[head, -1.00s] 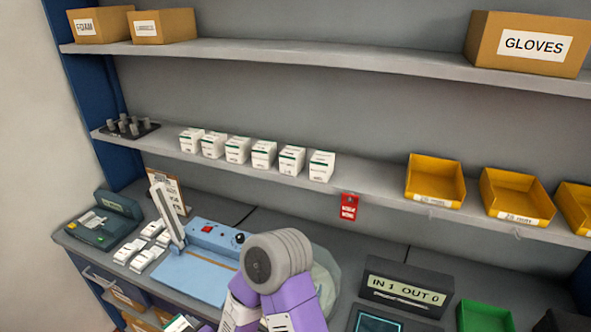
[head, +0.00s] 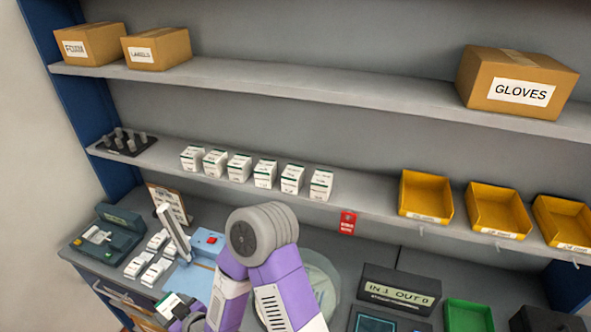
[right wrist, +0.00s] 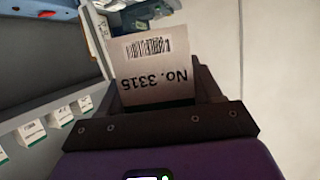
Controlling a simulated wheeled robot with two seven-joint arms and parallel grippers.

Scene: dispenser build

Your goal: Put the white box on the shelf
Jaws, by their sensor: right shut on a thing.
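My right gripper (head: 185,318) is low in the head view, left of centre, in front of the bench. It is shut on a white box (head: 172,304), which my gripper partly hides. In the right wrist view the white box (right wrist: 155,72) shows a face with a barcode and "No. 3315", held between the jaws (right wrist: 157,95). The middle shelf (head: 375,207) carries a row of several similar white boxes (head: 265,173) with green markings. My left gripper is not in view.
Yellow bins (head: 427,196) stand on the shelf's right part, and a dark rack of pegs (head: 125,143) at its left end. A red tag (head: 347,223) hangs from the shelf edge. The shelf is clear between boxes and bins.

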